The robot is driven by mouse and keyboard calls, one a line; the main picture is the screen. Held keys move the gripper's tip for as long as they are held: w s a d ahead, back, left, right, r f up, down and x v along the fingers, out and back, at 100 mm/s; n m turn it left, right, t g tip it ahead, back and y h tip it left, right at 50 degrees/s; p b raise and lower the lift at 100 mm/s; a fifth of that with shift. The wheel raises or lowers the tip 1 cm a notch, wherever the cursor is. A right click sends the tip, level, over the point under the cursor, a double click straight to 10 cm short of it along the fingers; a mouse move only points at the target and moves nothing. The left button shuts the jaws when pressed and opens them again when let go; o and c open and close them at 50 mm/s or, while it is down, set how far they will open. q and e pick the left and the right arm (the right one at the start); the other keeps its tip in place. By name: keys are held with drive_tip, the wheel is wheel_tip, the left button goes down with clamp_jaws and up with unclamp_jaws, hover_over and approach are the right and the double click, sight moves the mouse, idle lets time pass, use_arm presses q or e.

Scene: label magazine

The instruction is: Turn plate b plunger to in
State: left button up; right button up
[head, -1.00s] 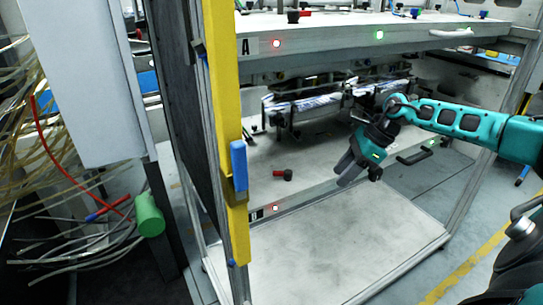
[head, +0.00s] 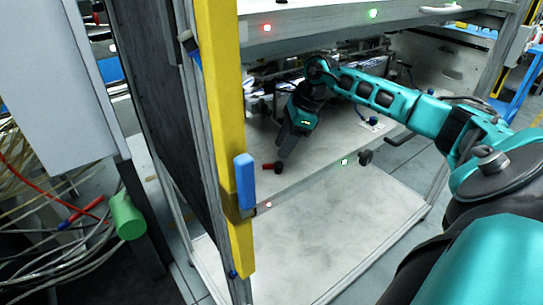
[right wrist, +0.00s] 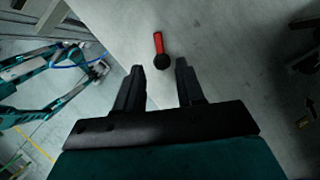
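The lower plate (head: 330,150), which I take to be plate b, is a pale grey shelf. A plunger with a red handle and black knob (head: 271,166) sits near its front left edge. The handle points left in the head view. In the right wrist view the plunger (right wrist: 160,48) lies just beyond the fingertips, between their lines. My right gripper (head: 285,147) is close to the knob, from above and behind it. Its fingers (right wrist: 159,67) are apart with nothing between them; no contact shows. My left gripper is in neither view.
A yellow post (head: 225,140) with a blue handle (head: 245,181) stands left of the plate. The upper shelf (head: 330,32) hangs above my right arm. A red light (head: 268,204) and a green light (head: 344,162) show on the lower front edge. A black knob (head: 365,157) is to the right.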

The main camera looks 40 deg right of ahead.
sight(268, 165)
drive_tip(key=x, duration=0.3)
drive_tip(key=a+x, duration=0.1)
drive_tip(key=x, duration=0.1)
drive_tip(key=shift+w, duration=0.45)
clamp_jaws()
